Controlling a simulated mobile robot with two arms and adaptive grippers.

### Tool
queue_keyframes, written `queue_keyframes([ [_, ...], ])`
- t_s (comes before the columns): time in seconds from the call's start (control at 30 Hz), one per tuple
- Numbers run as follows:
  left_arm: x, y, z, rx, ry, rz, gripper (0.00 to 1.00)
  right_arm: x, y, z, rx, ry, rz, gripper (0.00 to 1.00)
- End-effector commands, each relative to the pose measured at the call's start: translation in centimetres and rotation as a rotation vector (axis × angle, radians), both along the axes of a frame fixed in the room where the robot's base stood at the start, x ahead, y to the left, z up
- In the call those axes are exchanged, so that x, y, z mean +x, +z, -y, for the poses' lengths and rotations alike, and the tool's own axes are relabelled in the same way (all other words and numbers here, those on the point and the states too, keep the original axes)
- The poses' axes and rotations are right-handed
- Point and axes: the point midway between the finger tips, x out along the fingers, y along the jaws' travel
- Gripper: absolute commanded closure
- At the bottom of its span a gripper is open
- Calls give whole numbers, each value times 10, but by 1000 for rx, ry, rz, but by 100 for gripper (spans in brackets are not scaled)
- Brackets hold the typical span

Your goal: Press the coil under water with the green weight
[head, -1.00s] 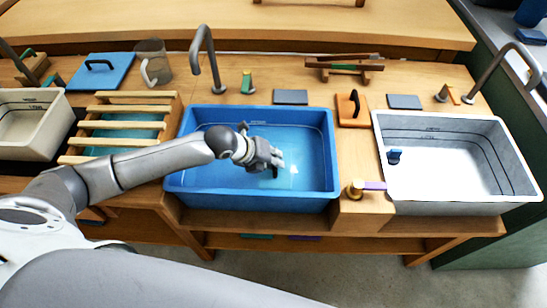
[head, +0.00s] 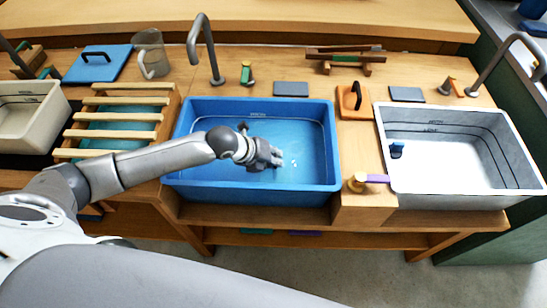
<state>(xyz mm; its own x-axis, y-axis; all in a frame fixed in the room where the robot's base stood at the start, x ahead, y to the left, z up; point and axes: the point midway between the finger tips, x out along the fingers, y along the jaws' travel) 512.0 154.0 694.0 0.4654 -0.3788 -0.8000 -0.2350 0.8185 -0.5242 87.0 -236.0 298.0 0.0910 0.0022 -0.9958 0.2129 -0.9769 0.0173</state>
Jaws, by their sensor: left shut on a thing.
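The blue basin (head: 262,197) stands in the middle of the counter, and pale blue water (head: 300,140) shows inside it with small bright glints. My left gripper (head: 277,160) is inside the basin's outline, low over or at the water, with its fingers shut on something. The hand hides what it holds, so I cannot tell whether this is the green weight. I cannot make out the coil; the hand and forearm cover part of the basin. My right gripper is not in view.
A slatted rack (head: 118,116) stands left of the basin, with a clear jug (head: 150,54) and a blue lidded board (head: 98,64) behind. A curved tap (head: 207,45) rises behind the basin.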

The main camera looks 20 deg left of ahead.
Motion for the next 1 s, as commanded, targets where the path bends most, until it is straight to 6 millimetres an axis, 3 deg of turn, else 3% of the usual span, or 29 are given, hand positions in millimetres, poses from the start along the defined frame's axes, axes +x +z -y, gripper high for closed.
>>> queue_keyframes([
  [0.07, 1, 2, 1, -2, -1, 3, 100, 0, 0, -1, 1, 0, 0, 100],
  [0.1, 1, 2, 0, -2, -1, 3, 85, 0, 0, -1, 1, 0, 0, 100],
  [0.3, 1, 1, 0, -1, 0, 2, 62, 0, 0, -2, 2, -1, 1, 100],
  [0.5, 0, 0, 0, -1, 0, 1, 62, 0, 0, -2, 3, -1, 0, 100],
  [0.67, -1, -1, 0, 1, 0, -2, 42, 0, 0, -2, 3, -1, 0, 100],
  [1.0, 0, 1, 0, 1, 0, 0, 41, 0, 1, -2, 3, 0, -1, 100],
])
